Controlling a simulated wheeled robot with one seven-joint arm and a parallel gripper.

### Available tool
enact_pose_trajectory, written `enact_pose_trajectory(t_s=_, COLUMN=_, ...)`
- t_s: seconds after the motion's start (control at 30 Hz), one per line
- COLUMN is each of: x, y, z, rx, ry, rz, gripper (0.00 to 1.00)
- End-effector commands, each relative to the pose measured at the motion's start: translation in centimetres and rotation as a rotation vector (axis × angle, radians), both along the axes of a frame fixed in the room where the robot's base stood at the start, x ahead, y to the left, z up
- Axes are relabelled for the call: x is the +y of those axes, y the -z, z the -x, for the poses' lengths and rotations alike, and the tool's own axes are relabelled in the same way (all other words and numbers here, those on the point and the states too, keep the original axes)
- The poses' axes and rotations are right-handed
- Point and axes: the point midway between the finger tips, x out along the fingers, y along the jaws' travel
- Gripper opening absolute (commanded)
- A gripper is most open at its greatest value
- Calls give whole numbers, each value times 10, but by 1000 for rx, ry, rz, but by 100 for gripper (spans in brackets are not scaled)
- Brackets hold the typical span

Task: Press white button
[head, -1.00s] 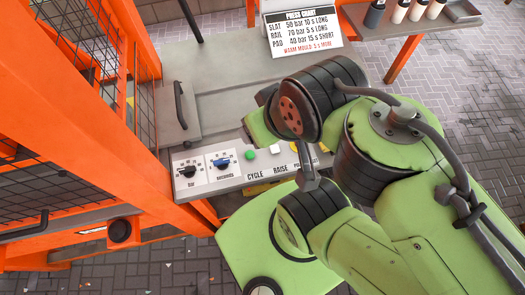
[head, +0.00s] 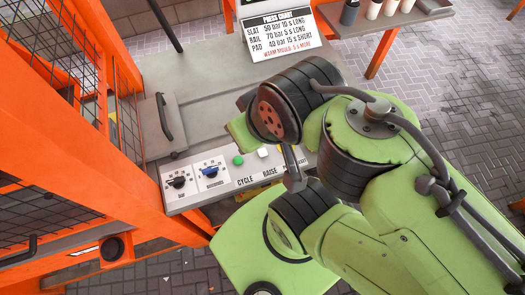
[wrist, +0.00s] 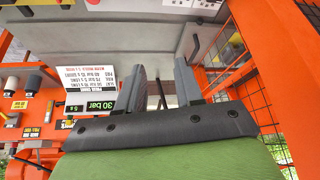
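The white button (head: 263,152) is a small square cap on the front control panel (head: 215,190) of the press, right of the round green button (head: 238,160), with the labels CYCLE and RAISE below them. My arm's dark wrist joint is just above and right of the white button in the head view. My gripper's fingers cannot be made out there. In the wrist view, my gripper (wrist: 160,75) shows two grey fingers apart with nothing between them. The white button is not visible in the wrist view.
Two dials, black (head: 178,182) and blue (head: 210,172), sit at the panel's left. An orange frame with mesh stands at left. A press chart (head: 276,36) stands behind. In the wrist view a display (wrist: 90,107) reads 30 bar, 5 s. My arm covers the panel's right end.

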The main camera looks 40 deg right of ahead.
Motion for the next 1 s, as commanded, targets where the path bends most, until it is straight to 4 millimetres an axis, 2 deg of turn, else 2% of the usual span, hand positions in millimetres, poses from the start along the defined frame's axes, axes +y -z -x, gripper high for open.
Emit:
enact_pose_trajectory(t_s=0.03, x=0, y=0, z=0, rx=0, ry=0, rz=0, gripper=28)
enact_pose_trajectory(t_s=0.2, x=0, y=0, z=0, rx=0, ry=0, rz=0, gripper=2)
enact_pose_trajectory(t_s=0.23, x=0, y=0, z=0, rx=0, ry=0, rz=0, gripper=0)
enact_pose_trajectory(t_s=1.0, x=0, y=0, z=0, rx=0, ry=0, rz=0, gripper=0)
